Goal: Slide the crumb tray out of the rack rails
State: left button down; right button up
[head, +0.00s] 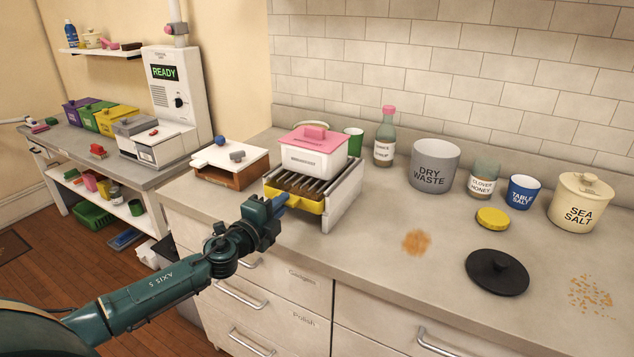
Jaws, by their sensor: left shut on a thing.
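The yellow crumb tray (310,207) sits low in the white rack (343,202) on the counter, with brown crumbs showing inside it below the rack's dark bars (304,184). Its front end shows at the rack's open front. My left gripper (277,205) reaches in from the lower left and is shut on the tray's blue handle (291,199). The gripper hides part of the handle and the tray's left front. How far the tray extends back inside the rails is hidden. My right gripper is not in view.
A white box with a pink lid (313,138) stands on the rack. A wooden box with a white top (231,163) is to its left. Counter in front of the rack is narrow.

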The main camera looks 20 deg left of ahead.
pick_arm(q)
jog(key=s+a+b, duration=0.1)
jog(key=s+b, duration=0.2)
jog(key=s, duration=1.8)
jog(key=shift+a, duration=0.35)
dwell(0.7)
jog(key=shift+r, duration=0.1)
dwell(0.3)
